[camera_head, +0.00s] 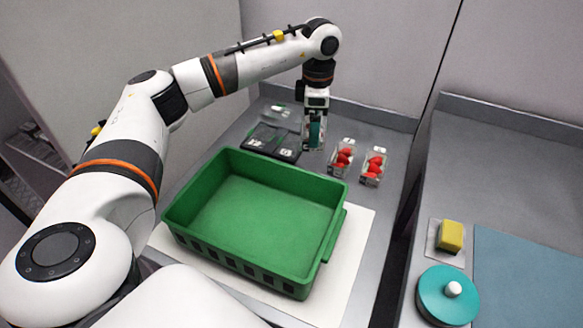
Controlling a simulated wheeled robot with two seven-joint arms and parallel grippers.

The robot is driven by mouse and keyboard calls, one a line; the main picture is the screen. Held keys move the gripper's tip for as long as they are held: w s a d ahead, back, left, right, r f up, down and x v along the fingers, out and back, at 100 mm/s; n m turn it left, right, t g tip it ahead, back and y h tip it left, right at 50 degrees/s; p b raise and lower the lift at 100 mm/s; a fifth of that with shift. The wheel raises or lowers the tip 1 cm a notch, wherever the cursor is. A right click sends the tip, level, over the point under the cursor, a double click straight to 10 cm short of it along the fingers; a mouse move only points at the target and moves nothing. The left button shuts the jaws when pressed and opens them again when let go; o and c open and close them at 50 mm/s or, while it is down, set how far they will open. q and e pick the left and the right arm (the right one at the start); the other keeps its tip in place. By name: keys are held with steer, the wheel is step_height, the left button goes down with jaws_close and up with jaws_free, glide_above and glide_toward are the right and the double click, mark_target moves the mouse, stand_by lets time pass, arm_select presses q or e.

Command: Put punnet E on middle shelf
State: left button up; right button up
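Two clear punnets with red berries stand on the grey counter near the back: the left punnet (342,157) and the right punnet (374,167). Their labels are too small to read, so I cannot tell which is punnet E. My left gripper (314,147) points down just left of the left punnet, beside a dark tray with pale labels (272,141). Its fingertips are too small to show whether they are open or shut. My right gripper is out of view. Part of a rack (38,150) shows at the far left; its middle shelf cannot be made out.
An empty green crate (325,232) stands on a white mat (352,250) in front of the punnets. Clear plastic pieces (279,111) lie behind the dark tray. The right counter holds a yellow block (450,236), a teal round lidded item (447,297) and a blue-grey mat (530,275).

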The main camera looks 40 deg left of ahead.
arm_select(q)
steer(key=shift+w+a+f+n, duration=0.2)
steer(key=shift+f+n, duration=0.1)
steer(key=shift+f, duration=0.15)
step_height(320, 180, down, 9)
steer(key=shift+f+p, duration=0.1)
steer(key=shift+p, duration=0.3)
steer(key=shift+s, duration=0.1)
